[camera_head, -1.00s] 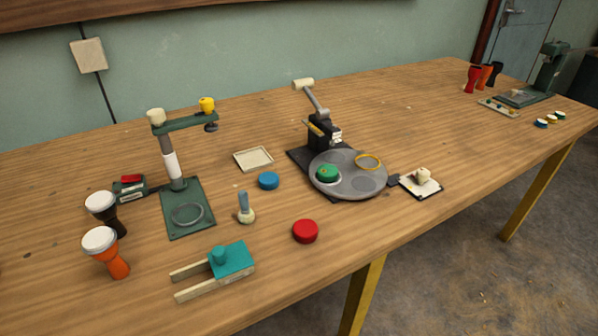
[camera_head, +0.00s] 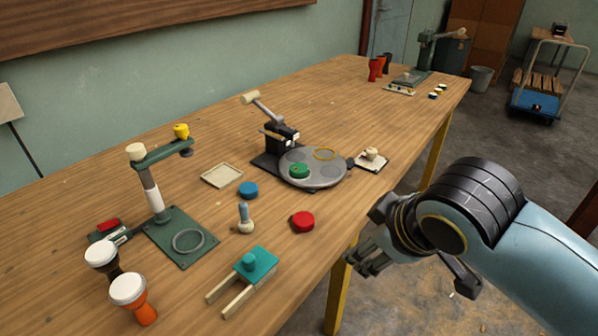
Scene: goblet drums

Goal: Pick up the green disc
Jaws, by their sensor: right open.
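The green disc (camera_head: 299,171) lies on the left part of the round grey turntable (camera_head: 325,178), which belongs to a small black machine (camera_head: 282,137) on the wooden table. My right gripper (camera_head: 366,262) is open and empty. In the picture it is off the table's front edge, below and to the right of the disc and clear of it. My left gripper is not in view.
A red disc (camera_head: 303,222) and a blue disc (camera_head: 248,190) lie on the table near the turntable. A green press stand (camera_head: 180,238), a teal-topped fixture (camera_head: 258,264) and goblet drums (camera_head: 129,291) stand at left.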

